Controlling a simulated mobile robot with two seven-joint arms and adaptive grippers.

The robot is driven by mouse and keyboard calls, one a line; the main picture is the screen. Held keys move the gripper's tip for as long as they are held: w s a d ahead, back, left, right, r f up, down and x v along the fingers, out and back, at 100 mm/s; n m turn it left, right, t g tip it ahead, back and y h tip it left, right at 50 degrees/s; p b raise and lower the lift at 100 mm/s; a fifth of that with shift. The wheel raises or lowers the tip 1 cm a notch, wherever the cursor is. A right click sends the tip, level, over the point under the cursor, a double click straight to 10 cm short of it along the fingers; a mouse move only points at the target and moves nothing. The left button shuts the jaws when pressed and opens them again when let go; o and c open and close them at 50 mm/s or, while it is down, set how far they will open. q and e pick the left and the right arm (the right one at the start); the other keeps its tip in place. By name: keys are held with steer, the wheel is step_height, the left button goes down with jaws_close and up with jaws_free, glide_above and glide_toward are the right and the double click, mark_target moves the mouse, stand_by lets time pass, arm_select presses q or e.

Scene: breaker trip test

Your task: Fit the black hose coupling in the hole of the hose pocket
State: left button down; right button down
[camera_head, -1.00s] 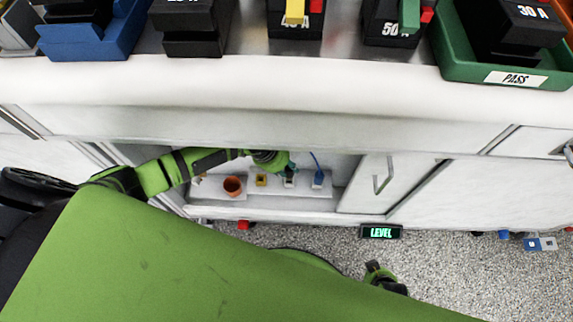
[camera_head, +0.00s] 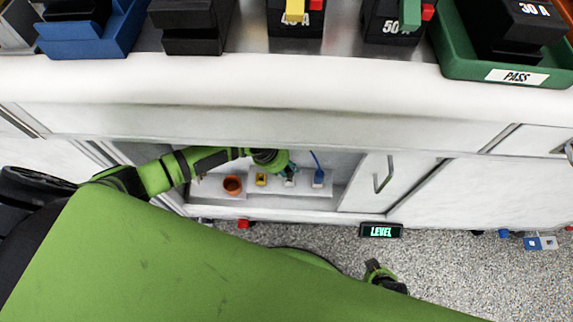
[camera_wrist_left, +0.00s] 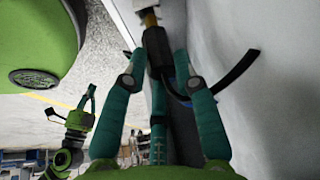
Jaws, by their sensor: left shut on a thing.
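My left gripper (camera_head: 290,170) reaches into the open cabinet, over a small white block (camera_head: 289,182) on the low white ledge, apparently the hose pocket. In the left wrist view the teal fingers (camera_wrist_left: 160,75) close on the black hose coupling (camera_wrist_left: 156,48), which has a yellow-gold tip. The tip points at a white part (camera_wrist_left: 147,4) cut off by the frame's top edge. I cannot tell whether the tip has entered a hole. A dark hose curves right from the coupling. My right gripper (camera_wrist_left: 72,107) is far off in the wrist view, fingers apart and empty.
The cabinet door (camera_head: 372,180) stands at the right. A LEVEL display (camera_head: 381,231) is below. The counter overhangs the cabinet.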

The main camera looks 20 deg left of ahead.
arm_select(q)
steer(key=shift+f+b, duration=0.35)
steer(key=shift+f, duration=0.25)
steer(key=shift+r, duration=0.1)
steer(key=shift+r+p, duration=0.7)
steer(key=shift+p, duration=0.2)
steer(key=shift+p, duration=0.55)
stand_by(1.0)
steer(key=shift+f+b, duration=0.65)
steer(key=shift+f, duration=0.2)
steer(key=c, duration=0.9)
jaws_free()
steer(key=shift+r, duration=0.1)
